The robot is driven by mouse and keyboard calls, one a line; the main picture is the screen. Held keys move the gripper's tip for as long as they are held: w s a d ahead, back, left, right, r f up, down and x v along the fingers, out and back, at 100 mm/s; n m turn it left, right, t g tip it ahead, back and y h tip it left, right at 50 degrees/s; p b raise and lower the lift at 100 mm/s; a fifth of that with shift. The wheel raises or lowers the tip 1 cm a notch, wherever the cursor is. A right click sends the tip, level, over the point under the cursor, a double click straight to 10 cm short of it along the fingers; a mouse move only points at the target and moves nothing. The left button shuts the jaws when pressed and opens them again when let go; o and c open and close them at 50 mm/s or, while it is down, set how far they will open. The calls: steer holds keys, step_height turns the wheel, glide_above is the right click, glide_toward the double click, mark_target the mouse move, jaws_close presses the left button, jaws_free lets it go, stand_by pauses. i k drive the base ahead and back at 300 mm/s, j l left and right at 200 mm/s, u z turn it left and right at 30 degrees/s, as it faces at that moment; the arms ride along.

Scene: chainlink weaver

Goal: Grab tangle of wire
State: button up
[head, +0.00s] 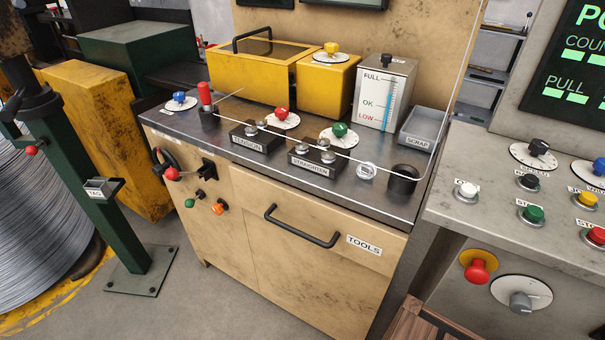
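A small silvery-white coil (367,171) lies on the dark metal top of the tan cabinet, near its front right. It looks like a tangle of wire, but it is too small to be sure. A black cup (403,179) stands just right of it, and the straightener block (314,158) is to its left. A thin wire runs across the bench top behind it, through the tension block (257,136). My gripper is not in view.
A grey scrap tray (424,127) and a white level gauge box (383,92) stand behind the coil. Yellow boxes (262,72) line the back. A grey control panel (510,165) with buttons closes the right side. Floor (205,290) is open at front left, beside a green post (115,220).

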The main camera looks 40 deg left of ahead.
mark_target(358, 168)
steer(key=u, duration=0.9)
steer(key=l+u, duration=0.25)
steer(key=u, duration=0.2)
steer(key=i+j+z, duration=0.15)
steer(key=j+z, duration=0.15)
steer(key=j, duration=0.2)
steer(key=j+z, duration=0.25)
steer(key=j, duration=0.3)
steer(key=i, duration=0.05)
